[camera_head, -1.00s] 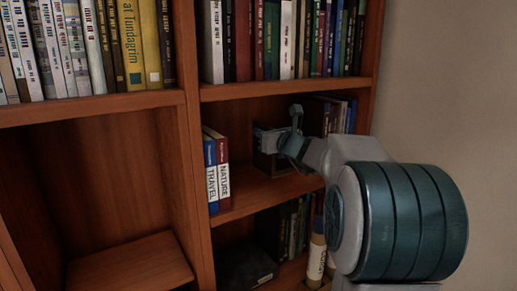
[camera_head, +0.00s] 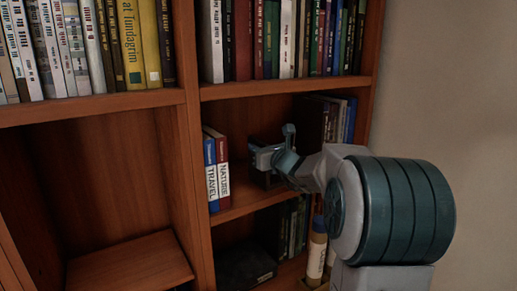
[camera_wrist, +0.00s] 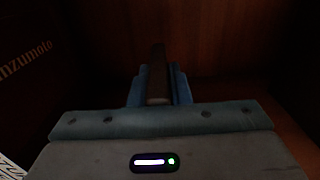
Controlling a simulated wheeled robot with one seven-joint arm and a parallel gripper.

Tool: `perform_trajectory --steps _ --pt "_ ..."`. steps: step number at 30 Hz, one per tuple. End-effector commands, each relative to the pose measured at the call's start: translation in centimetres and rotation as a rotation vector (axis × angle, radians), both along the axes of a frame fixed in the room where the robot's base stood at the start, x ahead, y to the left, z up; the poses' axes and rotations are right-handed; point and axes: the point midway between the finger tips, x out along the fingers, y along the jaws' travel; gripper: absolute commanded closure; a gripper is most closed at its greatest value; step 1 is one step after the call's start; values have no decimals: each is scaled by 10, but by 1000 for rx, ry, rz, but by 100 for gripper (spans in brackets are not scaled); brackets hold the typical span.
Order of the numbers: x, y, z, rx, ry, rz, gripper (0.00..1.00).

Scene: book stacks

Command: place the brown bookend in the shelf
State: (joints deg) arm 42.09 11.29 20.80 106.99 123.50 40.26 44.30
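My gripper (camera_head: 262,155) is inside the middle shelf compartment of the right bookcase column. In the wrist view its two blue fingers (camera_wrist: 158,88) close on a narrow brown piece, the brown bookend (camera_wrist: 158,72). In the head view the bookend (camera_head: 268,180) is a dark shape under the gripper, mostly hidden; I cannot tell whether it touches the board. The shelf (camera_head: 250,203) has Travel and Nature books (camera_head: 216,168) upright at its left end, a little left of the gripper.
Dark books (camera_head: 340,118) stand at the compartment's right, behind my arm. A dark book with lettering (camera_wrist: 25,70) is close on the left in the wrist view. Full book rows stand above. The lower shelf holds books and a bottle (camera_head: 316,253). The left compartment (camera_head: 100,190) is empty.

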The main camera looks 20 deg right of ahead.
Motion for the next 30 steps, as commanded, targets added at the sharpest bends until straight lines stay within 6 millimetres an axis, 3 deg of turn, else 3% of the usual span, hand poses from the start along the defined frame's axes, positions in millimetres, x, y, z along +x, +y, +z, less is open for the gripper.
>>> perform_trajectory --steps 2,14,30 --pt "0 0 0 0 0 0 64" --pt "-3 -1 2 -1 0 -1 64" --pt "-95 -19 1 -2 0 -2 64"
